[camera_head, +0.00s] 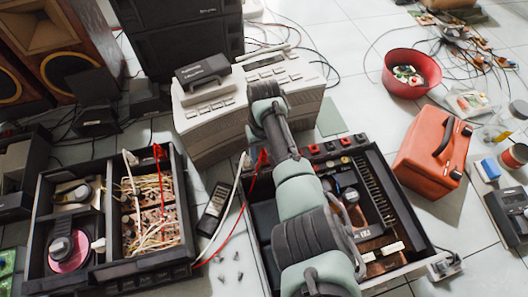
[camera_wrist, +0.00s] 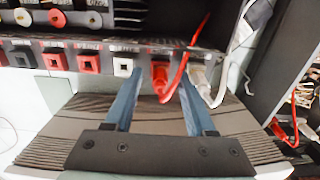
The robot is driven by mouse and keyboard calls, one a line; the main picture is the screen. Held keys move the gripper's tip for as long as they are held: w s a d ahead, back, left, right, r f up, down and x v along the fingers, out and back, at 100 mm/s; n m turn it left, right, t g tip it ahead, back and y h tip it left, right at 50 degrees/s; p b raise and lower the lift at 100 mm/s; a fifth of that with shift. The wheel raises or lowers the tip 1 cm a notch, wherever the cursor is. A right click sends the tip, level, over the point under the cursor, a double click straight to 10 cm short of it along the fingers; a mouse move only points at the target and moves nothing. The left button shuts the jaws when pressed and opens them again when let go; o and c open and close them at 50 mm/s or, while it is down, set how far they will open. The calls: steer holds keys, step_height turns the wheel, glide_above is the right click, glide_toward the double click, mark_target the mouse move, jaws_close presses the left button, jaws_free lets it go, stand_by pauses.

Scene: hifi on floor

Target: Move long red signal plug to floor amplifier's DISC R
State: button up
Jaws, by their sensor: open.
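The floor amplifier (camera_head: 262,238) is an open black box right of centre, with a row of red, black and white sockets along its far edge. A red plug (camera_head: 262,158) with a long red cable stands at that row's left end, beside a white plug (camera_head: 245,161). In the wrist view, the red plug (camera_wrist: 160,77) sits in the row between the open fingers of my gripper (camera_wrist: 160,66), apparently untouched. The white plug (camera_wrist: 200,80) is just right of it. Socket labels are too blurred to read. My arm hides my gripper in the head view.
A grey ribbed device (camera_wrist: 80,120) lies right below my fingers. Left is a black open chassis (camera_head: 110,275) with its own red plug (camera_head: 158,153) and white plug (camera_head: 130,158). A red case (camera_head: 425,150) stands right of the amplifier. A dark handset lies between the boxes.

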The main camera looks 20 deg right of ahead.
step_height(320, 180, up, 18)
steer(key=p, duration=1.5)
steer(key=shift+f, duration=0.15)
